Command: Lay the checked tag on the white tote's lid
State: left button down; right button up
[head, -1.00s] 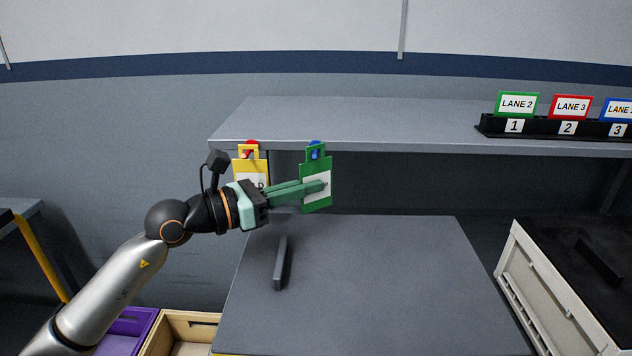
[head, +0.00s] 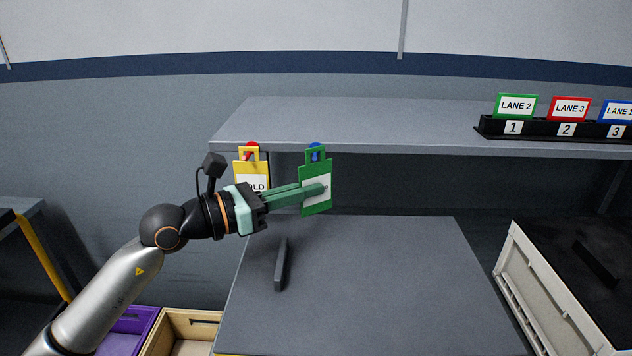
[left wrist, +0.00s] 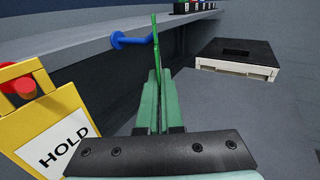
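A green tag (head: 316,203) with a white label hangs upright below the shelf's front edge; its lettering is mostly covered by my fingers. My left gripper (head: 322,190) is shut on it, and the left wrist view shows the tag (left wrist: 155,45) edge-on between the fingers (left wrist: 156,105). A blue peg (head: 315,152) shows at the tag's top opening; I cannot tell whether the tag still rests on it. The white tote (head: 519,285) stands at the right with a black lid (head: 570,260); it also shows in the left wrist view (left wrist: 235,68). My right gripper is out of view.
A yellow HOLD tag (head: 243,168) hangs on a red peg just left of my gripper. The shelf (head: 360,130) carries a rack of lane cards (head: 540,128). Bins (head: 180,330) stand lower left.

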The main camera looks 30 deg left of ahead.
pick_arm(q)
jog(key=shift+s+d+r, duration=0.1)
jog(key=shift+s+d, duration=0.05)
jog(key=shift+s, duration=0.15)
jog(key=shift+s+d+p, duration=0.2)
jog(key=shift+s+d, duration=0.35)
jog(key=shift+s, duration=0.3)
jog(key=shift+s+d+p, duration=0.15)
jog(key=shift+s+d, duration=0.35)
jog(key=shift+s, duration=0.35)
jog(key=shift+s, duration=0.1)
dwell(0.4)
